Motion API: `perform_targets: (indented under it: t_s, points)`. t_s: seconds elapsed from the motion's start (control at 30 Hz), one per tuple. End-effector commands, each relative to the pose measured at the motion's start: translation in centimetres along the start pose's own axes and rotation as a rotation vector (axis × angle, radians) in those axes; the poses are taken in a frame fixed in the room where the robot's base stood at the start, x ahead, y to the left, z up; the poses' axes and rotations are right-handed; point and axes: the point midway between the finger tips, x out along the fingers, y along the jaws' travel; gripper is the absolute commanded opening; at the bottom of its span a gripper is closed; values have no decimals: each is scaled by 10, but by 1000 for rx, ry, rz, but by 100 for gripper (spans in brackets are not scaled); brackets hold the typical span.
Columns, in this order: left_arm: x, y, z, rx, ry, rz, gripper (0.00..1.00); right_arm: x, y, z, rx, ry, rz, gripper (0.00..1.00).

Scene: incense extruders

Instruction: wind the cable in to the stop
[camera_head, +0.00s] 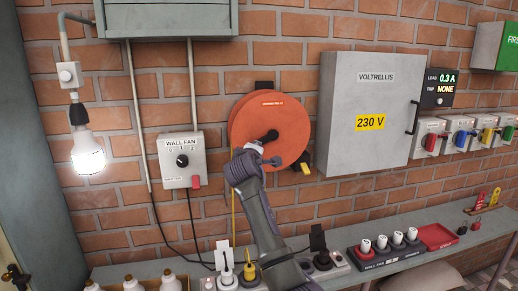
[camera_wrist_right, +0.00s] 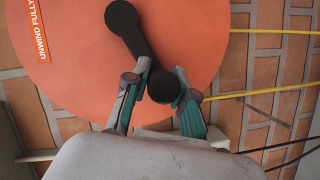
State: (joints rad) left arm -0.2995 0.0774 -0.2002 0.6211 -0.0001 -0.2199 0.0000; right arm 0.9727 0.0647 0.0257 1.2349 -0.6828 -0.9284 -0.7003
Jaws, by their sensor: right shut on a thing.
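The orange cable reel (camera_head: 283,120) is mounted on the brick wall; its label, partly readable as "UNWIND FULLY", also shows in the wrist view (camera_wrist_right: 75,70). A black crank (camera_head: 266,137) is on its face. My right gripper (camera_head: 262,161) is in front of the reel's lower left. In the wrist view its two fingers (camera_wrist_right: 160,84) close around the crank's round black knob (camera_wrist_right: 162,88). A yellow cable (camera_head: 234,215) hangs below the reel's left side. A yellow piece (camera_head: 306,169) sits at the reel's lower right. My left gripper is not seen.
A grey 230 V cabinet (camera_head: 362,110) stands right of the reel, the wall fan switch (camera_head: 183,160) left of it. A lit bulb (camera_head: 87,152) hangs at the left. The bench below holds plugs, sockets and a red tray (camera_head: 437,236). Dark cords run near the arm.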

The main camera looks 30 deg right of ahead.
Motion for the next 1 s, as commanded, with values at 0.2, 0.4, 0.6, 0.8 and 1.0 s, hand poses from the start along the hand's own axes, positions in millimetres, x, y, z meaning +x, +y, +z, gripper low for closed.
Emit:
perform_targets:
  t_s: [0.2, 0.4, 0.6, 0.8, 1.0]
  points:
    - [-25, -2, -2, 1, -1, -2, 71, -4, 16, -10, 179, 1, -75, 0]
    - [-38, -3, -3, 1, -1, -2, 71, -6, 24, -14, 307, 1, -128, 0]
    - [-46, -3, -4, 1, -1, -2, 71, -7, 29, -16, 393, 2, -162, 0]
    - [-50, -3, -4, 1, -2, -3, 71, -7, 31, -17, 434, 3, -179, 0]
    - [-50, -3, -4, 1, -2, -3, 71, -7, 32, -17, 445, 3, -183, 0]
